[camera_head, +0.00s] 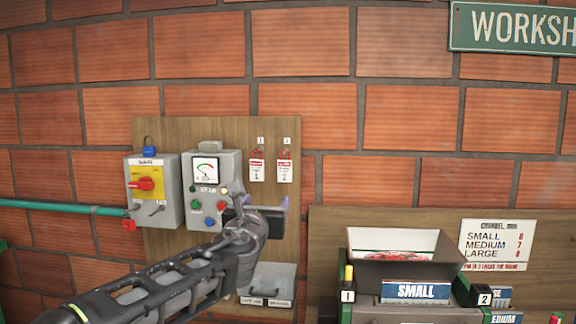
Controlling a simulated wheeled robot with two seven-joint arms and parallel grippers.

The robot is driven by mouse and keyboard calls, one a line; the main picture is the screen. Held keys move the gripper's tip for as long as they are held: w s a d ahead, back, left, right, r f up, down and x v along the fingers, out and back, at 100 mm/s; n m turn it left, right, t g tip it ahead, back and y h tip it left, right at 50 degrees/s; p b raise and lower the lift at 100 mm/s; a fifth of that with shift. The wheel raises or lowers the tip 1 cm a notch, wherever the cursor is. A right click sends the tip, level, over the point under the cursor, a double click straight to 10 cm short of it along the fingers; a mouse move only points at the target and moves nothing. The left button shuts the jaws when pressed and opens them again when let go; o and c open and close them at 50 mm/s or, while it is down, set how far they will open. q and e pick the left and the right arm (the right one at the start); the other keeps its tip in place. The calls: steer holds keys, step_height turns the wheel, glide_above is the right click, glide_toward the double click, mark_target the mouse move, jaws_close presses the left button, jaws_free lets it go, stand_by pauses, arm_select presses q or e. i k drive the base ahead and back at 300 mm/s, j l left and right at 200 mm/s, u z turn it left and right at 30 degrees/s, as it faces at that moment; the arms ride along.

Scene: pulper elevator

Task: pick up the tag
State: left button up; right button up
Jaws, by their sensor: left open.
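Two red-and-white tags hang side by side on the wooden wall board: tag 1 (257,170) on the left and tag 2 (284,170) on the right. Each hangs below a small number label. My left gripper (280,208) is in front of the board, just below the tags in the picture. It is open, and I see nothing held in it. It looks apart from the tags, but its distance from the board is hard to tell. The gripper and wrist hide part of the board. My right gripper is not in view.
A switch box (154,192) with a red knob and a control box (211,186) with a gauge are left of the tags. A hopper (404,247) above a "SMALL" label stands right. Bare brick lies above.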

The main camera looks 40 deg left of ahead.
mark_target(283, 167)
steer(key=i+j, duration=0.65)
steer(key=i, duration=0.1)
